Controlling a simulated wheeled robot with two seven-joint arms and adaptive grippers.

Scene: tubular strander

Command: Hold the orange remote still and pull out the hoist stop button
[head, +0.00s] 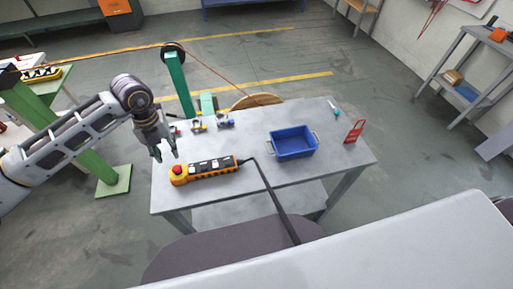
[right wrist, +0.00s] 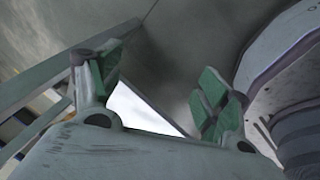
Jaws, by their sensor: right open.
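The orange remote (head: 207,169) lies on the grey table with its black cable running off to the right and over the front edge. The red stop button (head: 178,170) is at the remote's left end, on a yellow part; I cannot tell whether it is pressed in. My left gripper (head: 166,155) hangs just above and to the left of the button, fingers pointing down and apart, with nothing between them. My right gripper (right wrist: 165,85) shows only in the right wrist view, with its green-padded fingers spread and empty. The remote does not show in that view.
A blue bin (head: 292,155) with handles stands right of the remote on the grey table (head: 240,191). Small parts (head: 225,121) sit along the back edge. A red holder (head: 354,131) stands at the right. A green post (head: 179,84) rises behind the table.

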